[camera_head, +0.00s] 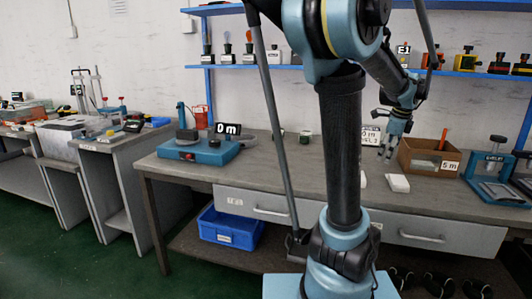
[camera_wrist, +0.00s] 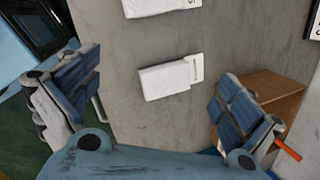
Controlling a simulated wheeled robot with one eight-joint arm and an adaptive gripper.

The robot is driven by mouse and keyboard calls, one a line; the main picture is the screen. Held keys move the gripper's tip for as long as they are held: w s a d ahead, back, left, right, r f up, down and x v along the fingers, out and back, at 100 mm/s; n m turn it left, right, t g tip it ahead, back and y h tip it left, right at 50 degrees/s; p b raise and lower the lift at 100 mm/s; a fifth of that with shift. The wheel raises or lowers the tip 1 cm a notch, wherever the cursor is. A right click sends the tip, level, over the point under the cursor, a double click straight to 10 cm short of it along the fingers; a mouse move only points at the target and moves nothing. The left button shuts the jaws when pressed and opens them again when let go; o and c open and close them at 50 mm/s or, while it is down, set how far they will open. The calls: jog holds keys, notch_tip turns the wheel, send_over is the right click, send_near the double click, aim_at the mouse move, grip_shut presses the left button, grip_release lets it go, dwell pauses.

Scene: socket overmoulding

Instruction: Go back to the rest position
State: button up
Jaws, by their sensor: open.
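My gripper (camera_head: 387,150) hangs over the right part of the grey workbench (camera_head: 290,165) in the head view, fingers pointing down. In the wrist view its two blue padded fingers (camera_wrist: 155,105) stand wide apart with nothing between them. A white block (camera_wrist: 168,78) lies on the bench below and between the fingers, apart from them. A second white block (camera_wrist: 160,5) is cut off at the top edge of the wrist view. In the head view a white block (camera_head: 397,183) lies just below my gripper.
A brown box (camera_head: 420,158) with a red-handled tool stands right of my gripper. A blue device (camera_head: 200,150) sits on the bench's left, a blue-framed fixture (camera_head: 494,182) at the right. Shelves (camera_head: 440,70) with small items run above. A blue bin (camera_head: 229,228) sits below.

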jog(key=s+a+f+n, duration=0.5)
jog(key=s+a+n, duration=0.1)
jog(key=a+n, duration=0.2)
jog(key=s+a+f+n, duration=0.6)
jog(key=a+n, duration=0.3)
jog(key=s+a+f+n+g, duration=0.1)
jog(key=s+a+f+n, duration=0.4)
jog(key=a+n, duration=0.3)
jog(key=shift+s+a+f+n, duration=0.15)
jog(key=shift+s+a+n, duration=0.15)
jog(key=shift+s+a, duration=0.1)
